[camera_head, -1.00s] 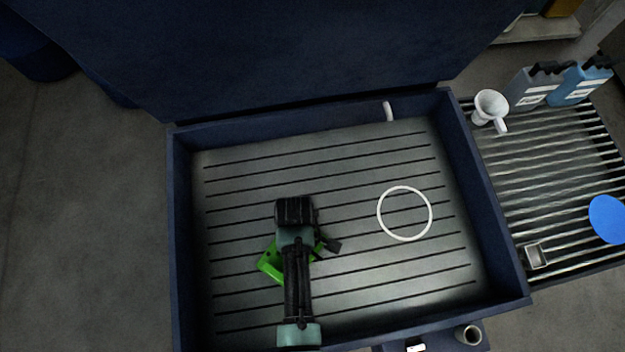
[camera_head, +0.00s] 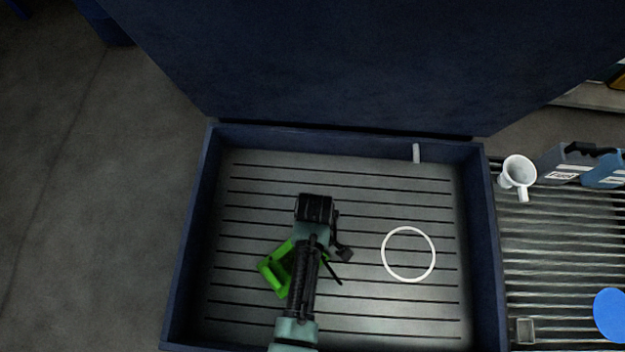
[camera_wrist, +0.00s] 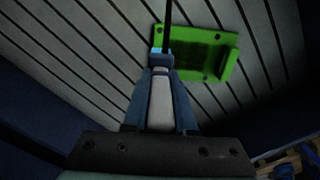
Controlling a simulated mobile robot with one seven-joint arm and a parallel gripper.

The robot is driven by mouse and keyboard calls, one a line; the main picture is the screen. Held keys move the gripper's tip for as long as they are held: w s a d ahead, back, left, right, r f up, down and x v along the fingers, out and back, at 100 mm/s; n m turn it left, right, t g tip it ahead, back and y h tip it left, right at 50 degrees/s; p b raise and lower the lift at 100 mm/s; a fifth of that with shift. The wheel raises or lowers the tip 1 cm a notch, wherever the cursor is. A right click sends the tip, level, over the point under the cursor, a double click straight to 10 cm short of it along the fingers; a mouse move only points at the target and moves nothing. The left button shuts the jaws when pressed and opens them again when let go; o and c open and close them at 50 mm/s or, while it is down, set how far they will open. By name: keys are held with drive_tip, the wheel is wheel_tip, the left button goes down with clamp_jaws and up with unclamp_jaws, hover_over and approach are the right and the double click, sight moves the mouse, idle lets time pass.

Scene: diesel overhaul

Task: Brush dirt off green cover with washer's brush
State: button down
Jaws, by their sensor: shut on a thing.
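The green cover (camera_head: 275,270) lies on the slatted floor of the blue washer basin (camera_head: 187,270), left of centre and partly hidden under my arm. In the wrist view the cover (camera_wrist: 230,60) shows a dark patch across its middle, which may be dirt or shadow. My gripper (camera_wrist: 160,72) is shut on the brush, whose thin dark shaft (camera_wrist: 168,20) reaches up the picture past the cover's left part. I cannot tell whether the brush touches the cover. The bristles are not clearly seen.
A white ring (camera_head: 383,256) lies on the basin floor to the right. A white spout (camera_head: 416,153) stands at the back wall. On the slatted rack at right are a white funnel (camera_head: 518,172), bottles (camera_head: 566,165), a blue disc (camera_head: 611,314) and a small metal cup (camera_head: 525,331).

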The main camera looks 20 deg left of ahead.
drive_tip(key=shift+r+p, duration=0.85)
drive_tip(key=shift+r, duration=0.4)
drive_tip(key=shift+w+f, duration=0.1)
